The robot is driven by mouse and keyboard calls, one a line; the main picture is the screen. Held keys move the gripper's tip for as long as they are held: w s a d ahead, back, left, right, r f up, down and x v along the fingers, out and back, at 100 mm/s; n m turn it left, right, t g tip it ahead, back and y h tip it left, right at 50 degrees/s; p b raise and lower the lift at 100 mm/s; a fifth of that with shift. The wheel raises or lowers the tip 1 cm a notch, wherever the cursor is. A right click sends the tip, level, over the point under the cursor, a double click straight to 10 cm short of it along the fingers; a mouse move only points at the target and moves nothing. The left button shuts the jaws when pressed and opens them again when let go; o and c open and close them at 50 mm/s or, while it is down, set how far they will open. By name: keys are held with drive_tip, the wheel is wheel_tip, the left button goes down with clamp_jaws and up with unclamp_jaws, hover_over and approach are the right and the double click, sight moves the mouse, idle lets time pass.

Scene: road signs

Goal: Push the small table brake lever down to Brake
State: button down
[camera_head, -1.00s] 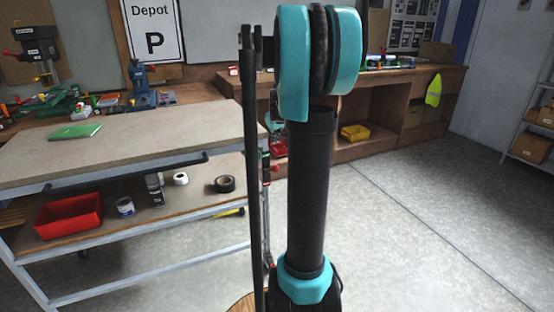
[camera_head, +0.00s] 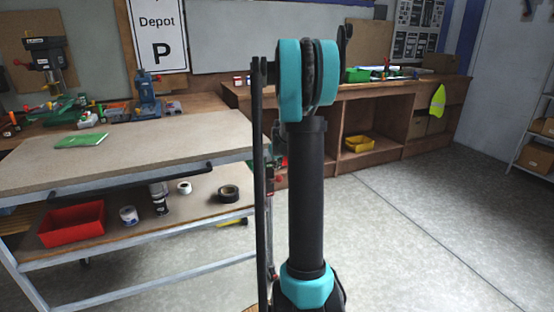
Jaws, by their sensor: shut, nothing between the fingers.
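A table with a pale top (camera_head: 150,150) and a grey metal frame stands at the left. I cannot make out a brake lever with certainty. Small red and green parts (camera_head: 277,162) show at the table's right end, mostly behind my arm, and they are too small and covered to identify. My dark and teal arm stands upright in the middle of the view and hides part of that end. My gripper does not show clearly.
The lower shelf holds a red bin (camera_head: 72,224), a black tape roll (camera_head: 228,194) and small cans. A green book (camera_head: 81,140) lies on the top. A wooden workbench (camera_head: 400,150) lines the back. The floor at right (camera_head: 430,240) is clear.

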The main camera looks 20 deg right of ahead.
drive_tip(key=shift+s+d+f, duration=0.15)
drive_tip(key=shift+s+f, duration=0.05)
drive_tip(key=shift+f, duration=0.45)
drive_tip(key=shift+s+d+f, duration=0.1)
drive_tip(key=shift+s+f, duration=0.1)
drive_tip(key=shift+f, duration=0.45)
drive_tip(key=shift+f, duration=0.1)
drive_tip(key=shift+s+f+t, duration=0.2)
drive_tip(key=shift+s+t, duration=0.15)
drive_tip(key=shift+t, duration=0.15)
